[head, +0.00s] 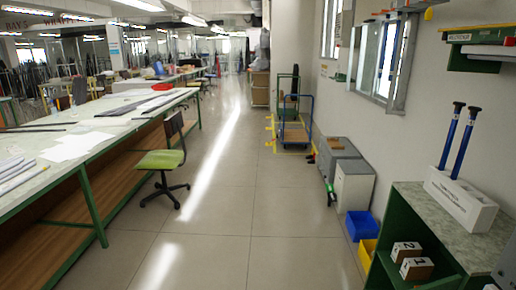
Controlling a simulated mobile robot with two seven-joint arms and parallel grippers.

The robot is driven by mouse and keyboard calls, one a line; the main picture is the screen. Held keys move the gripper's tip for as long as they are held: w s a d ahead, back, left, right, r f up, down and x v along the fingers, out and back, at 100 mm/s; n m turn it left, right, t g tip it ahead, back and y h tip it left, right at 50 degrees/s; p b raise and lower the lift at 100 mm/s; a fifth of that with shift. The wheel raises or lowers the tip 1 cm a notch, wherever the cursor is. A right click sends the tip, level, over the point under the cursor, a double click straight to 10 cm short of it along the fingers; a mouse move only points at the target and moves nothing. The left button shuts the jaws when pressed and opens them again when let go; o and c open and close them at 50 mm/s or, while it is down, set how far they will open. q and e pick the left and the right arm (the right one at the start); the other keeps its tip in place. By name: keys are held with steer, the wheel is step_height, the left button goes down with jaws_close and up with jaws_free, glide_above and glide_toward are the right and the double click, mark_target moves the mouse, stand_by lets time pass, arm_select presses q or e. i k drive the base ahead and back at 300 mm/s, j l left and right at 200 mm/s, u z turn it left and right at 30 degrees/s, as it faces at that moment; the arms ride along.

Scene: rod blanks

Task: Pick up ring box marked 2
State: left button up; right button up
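Two small brown boxes with white labelled tops sit on the inside shelf of the green cabinet (440,235) at the lower right of the head view. The nearer box (417,268) appears to be the ring box marked 2. The farther box (405,251) stands just behind it and its mark looks like a 1. The marks are small and hard to read. Neither of my grippers is in view.
A white block (460,200) with two blue-handled tools stands on the cabinet top. A yellow bin (368,255) and blue bin (361,225) sit on the floor beside the cabinet. A green chair (162,160) stands by the long left workbench (110,125). The middle aisle floor is clear.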

mark_target(401, 250)
steer(key=l+z, duration=0.2)
steer(key=z, duration=0.95)
steer(key=i+j, duration=0.05)
